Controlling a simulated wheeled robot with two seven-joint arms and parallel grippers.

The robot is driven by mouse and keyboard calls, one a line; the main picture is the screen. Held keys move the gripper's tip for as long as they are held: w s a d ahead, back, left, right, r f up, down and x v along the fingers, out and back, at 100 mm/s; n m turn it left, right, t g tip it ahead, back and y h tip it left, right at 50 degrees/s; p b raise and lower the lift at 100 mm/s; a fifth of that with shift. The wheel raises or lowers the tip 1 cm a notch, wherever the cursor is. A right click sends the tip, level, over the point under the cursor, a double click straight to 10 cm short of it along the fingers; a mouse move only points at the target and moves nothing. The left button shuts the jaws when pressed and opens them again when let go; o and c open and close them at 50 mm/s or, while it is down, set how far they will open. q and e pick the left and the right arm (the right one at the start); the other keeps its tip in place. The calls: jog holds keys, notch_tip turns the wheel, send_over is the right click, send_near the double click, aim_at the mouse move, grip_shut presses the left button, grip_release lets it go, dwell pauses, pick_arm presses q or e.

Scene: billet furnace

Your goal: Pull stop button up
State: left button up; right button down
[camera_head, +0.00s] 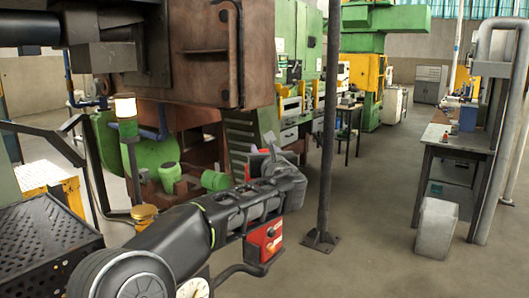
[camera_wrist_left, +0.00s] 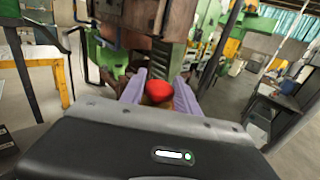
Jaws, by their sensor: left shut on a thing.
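The stop button (camera_wrist_left: 160,86) is a round red knob. In the left wrist view it sits between the two pale fingers of my left gripper (camera_wrist_left: 160,95), which is shut on it. In the head view my left arm reaches in from the bottom left, and my left gripper (camera_head: 268,163) is near the picture's middle. A little red shows at its fingers there, but the button is mostly hidden. How far up the button stands cannot be told. My right gripper is not in view.
A red box (camera_head: 263,243) shows beneath my left arm. A dark vertical pole (camera_head: 327,130) stands just right of the gripper. A brown furnace body (camera_head: 215,50) hangs at upper left.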

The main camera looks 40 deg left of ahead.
pick_arm(q)
grip_shut()
jog(key=shift+r, duration=0.1)
jog(key=shift+r+p, duration=0.45)
jog(key=shift+r, duration=0.25)
jog(key=o, duration=0.8)
grip_release()
jog(key=shift+o, duration=0.2)
jog(key=shift+f, duration=0.1)
